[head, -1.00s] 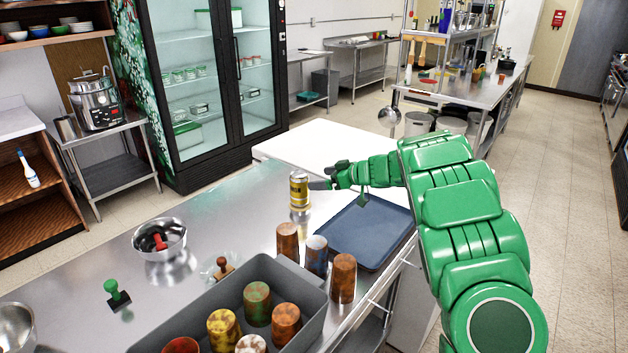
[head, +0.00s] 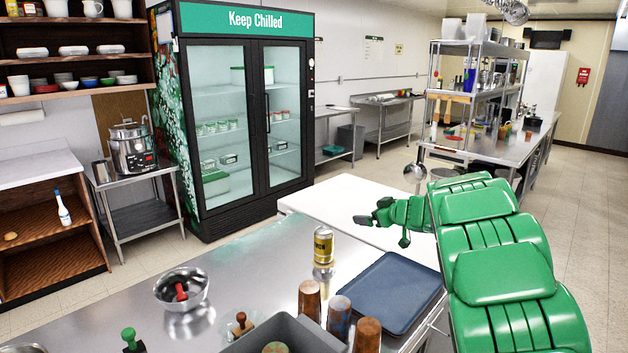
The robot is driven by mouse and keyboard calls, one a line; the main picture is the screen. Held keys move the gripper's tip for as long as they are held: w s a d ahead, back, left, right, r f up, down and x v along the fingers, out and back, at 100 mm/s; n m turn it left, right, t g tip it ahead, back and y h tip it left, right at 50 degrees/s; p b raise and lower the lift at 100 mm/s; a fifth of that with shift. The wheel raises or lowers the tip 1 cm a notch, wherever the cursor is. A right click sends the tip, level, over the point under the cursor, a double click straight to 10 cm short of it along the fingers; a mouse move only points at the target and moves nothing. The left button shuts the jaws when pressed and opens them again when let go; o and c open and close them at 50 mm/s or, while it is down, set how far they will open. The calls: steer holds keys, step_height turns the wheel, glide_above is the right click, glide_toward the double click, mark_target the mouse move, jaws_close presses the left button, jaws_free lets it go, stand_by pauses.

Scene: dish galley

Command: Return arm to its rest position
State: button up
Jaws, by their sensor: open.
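My green arm reaches in from the right of the head view. My gripper (head: 366,219) is open and empty, pointing left, in front of the white counter top and above the far edge of the steel counter. The fingertips are small and dark in this view.
A blue tray (head: 385,287) lies below my arm. Several brown cups (head: 309,300) stand beside a grey bin (head: 281,331). A metal bowl (head: 181,290) is to the left. A white counter (head: 335,205) lies behind, with a glass-door fridge (head: 243,120) beyond.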

steer(key=s+d+r+m+t+h, duration=0.1)
steer(key=s+d+r+m+h, duration=0.25)
steer(key=d+r+h, duration=0.2)
steer(key=s+d+r+m+h, duration=0.3)
steer(key=s+d+r+h, duration=0.15)
steer(key=d, duration=0.25)
steer(key=s+d+m+g+h, duration=0.3)
steer(key=s+g, duration=0.1)
steer(key=s, duration=1)
steer(key=s+a+f+g+y, duration=0.2)
steer(key=s+a, duration=0.4)
steer(key=s, duration=0.8)
steer(key=s+a+f+g+y, duration=0.2)
steer(key=s+a+f+g, duration=0.3)
steer(key=s, duration=1)
steer(key=s+a+f+g+y, duration=0.1)
steer(key=s+a+f+g, duration=0.2)
steer(key=s+a, duration=0.5)
steer(key=s+n, duration=0.1)
steer(key=s, duration=0.5)
steer(key=shift+s+a+f+y, duration=0.3)
steer(key=shift+f+y, duration=0.1)
